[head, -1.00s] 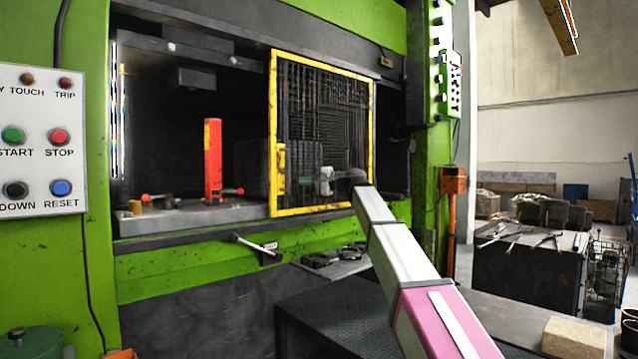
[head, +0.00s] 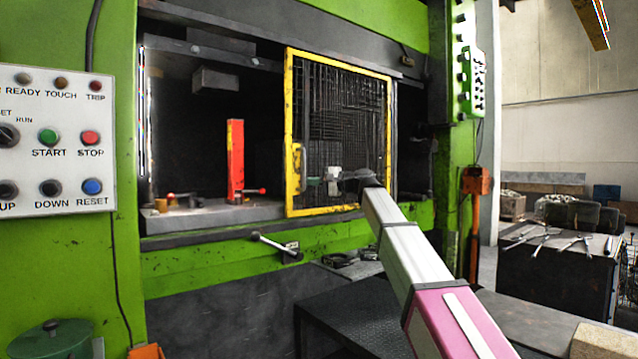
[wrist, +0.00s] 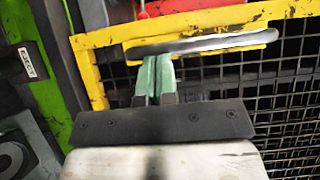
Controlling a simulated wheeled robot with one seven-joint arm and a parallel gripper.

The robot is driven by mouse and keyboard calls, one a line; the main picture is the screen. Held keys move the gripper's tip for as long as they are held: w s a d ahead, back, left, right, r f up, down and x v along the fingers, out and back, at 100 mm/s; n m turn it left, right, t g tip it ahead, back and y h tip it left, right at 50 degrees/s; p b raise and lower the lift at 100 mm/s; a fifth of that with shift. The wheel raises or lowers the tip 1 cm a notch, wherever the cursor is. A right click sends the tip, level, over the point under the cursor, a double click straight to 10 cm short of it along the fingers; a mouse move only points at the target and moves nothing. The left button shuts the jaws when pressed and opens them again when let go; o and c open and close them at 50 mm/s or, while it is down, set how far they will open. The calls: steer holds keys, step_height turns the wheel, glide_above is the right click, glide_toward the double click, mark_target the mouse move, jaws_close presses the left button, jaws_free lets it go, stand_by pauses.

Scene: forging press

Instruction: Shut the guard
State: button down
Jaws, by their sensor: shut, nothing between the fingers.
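The guard is a yellow-framed black mesh panel (head: 289,100) over the right part of the press opening; the left part is uncovered. Its yellow handle plate (head: 297,165) is on the frame's left upright. In the wrist view a silver handle bar (wrist: 205,44) stands on the yellow frame (wrist: 88,72). My gripper (head: 314,182) is in front of the mesh, just right of the handle plate. Its green fingers (wrist: 155,62) are shut together and empty. Their tips overlap the bar's lower edge in the wrist view; I cannot tell whether they touch it.
A red post (head: 235,160) stands inside the open left part of the press. A lever (head: 275,246) sticks out from the sill below the opening. A button panel (head: 55,140) is at the left. A dark bench with tools (head: 555,265) stands at the right.

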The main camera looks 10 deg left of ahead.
steer(key=s+a, duration=1.4)
steer(key=s, duration=0.4)
steer(key=s+a, duration=1.4)
steer(key=s, duration=0.4)
steer(key=shift+a, duration=0.15)
steer(key=shift+s, duration=0.1)
steer(key=w+d, duration=0.2)
steer(key=d, duration=1.1)
steer(key=shift+d, duration=0.15)
steer(key=shift+f, duration=0.1)
